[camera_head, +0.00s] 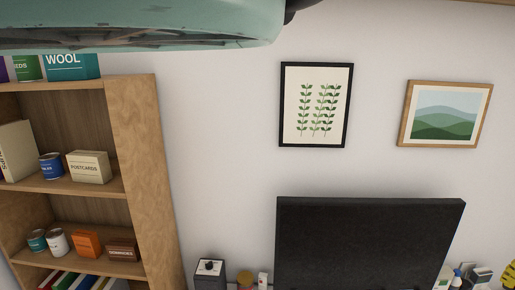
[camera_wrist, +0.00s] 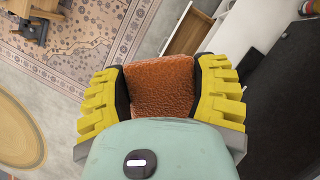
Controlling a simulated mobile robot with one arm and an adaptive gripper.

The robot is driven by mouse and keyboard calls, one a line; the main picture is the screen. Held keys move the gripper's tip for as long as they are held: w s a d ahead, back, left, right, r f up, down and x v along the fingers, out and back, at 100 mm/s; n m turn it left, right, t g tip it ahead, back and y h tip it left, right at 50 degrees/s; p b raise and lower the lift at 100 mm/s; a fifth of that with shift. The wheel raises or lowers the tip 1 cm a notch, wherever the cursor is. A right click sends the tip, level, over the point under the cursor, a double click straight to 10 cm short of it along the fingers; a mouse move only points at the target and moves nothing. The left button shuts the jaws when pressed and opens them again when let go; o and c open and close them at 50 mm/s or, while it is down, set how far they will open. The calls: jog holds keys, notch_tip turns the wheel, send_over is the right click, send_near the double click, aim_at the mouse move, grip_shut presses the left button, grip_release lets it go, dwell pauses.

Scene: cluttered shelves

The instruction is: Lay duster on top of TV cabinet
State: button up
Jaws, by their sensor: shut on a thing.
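My gripper (camera_wrist: 163,90) shows in the wrist view with ribbed yellow finger pads. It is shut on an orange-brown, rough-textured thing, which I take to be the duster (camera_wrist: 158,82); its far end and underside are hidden. What looks like the white TV cabinet (camera_wrist: 236,42) lies beyond the right finger in the wrist view, below the held duster as far as I can tell. The dark TV (camera_head: 365,245) stands at the bottom of the head view, where the cabinet top is out of sight.
In the head view a black box (camera_head: 210,275) and small items flank the TV. A filled bookshelf (camera_head: 145,170) stands left.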

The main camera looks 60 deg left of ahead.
notch_tip(320, 180, up, 30)
jog(key=p, duration=2.7)
jog(key=shift+p, duration=0.4)
jog(key=shift+a+f, duration=0.1)
jog(key=shift+f, duration=0.05)
